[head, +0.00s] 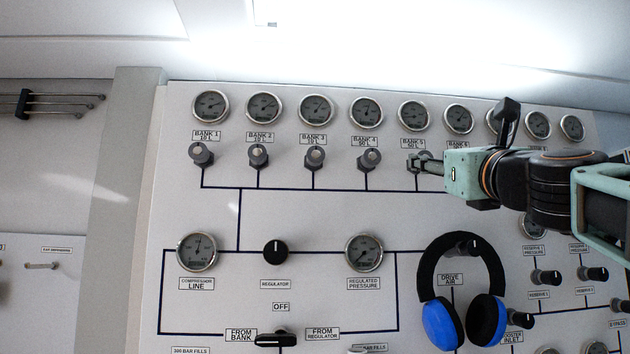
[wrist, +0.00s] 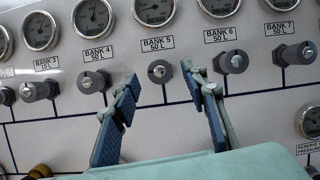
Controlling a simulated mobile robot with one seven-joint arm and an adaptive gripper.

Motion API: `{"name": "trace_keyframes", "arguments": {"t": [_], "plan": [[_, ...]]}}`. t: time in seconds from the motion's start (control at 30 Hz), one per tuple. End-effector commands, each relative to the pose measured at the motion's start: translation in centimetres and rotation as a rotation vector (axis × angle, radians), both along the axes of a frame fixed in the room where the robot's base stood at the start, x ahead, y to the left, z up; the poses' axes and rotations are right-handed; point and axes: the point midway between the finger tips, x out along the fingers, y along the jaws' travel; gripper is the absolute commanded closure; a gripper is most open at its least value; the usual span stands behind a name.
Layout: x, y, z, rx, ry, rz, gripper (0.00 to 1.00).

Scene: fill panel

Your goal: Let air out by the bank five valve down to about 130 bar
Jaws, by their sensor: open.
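The bank five valve (wrist: 159,71) is a grey knob with a pale centre under the "BANK 5 50 L" label (wrist: 158,44) in the wrist view. My gripper (wrist: 160,76) is open, with one blue-padded finger on each side of this knob and visible gaps between. In the head view my gripper (head: 421,162) reaches in from the right and hides most of that valve. The bank five gauge (head: 414,115) is round with a steel rim above it. It also shows, cut off, in the wrist view (wrist: 154,10). Its needle is too small to read surely.
The bank 4 valve (wrist: 90,81) and bank 6 valve (wrist: 233,62) flank the fingers closely. Blue and black headphones (head: 443,325) hang on the panel below my arm. The regulator knob (head: 275,251) and a black selector handle (head: 277,340) are lower left.

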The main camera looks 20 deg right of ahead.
Motion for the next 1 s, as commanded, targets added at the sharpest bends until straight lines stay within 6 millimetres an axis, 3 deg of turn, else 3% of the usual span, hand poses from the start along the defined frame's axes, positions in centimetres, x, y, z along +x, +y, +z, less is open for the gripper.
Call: {"name": "trace_keyframes", "arguments": {"t": [0.27,0.67,1.0], "plan": [[2.6,-0.5,1.1,-0.002,0.001,0.001,0.59],[2.9,-0.7,1.2,-0.002,-0.001,-0.001,0.59],[2.9,-0.7,1.2,-0.002,0.0,-0.001,0.97]]}}
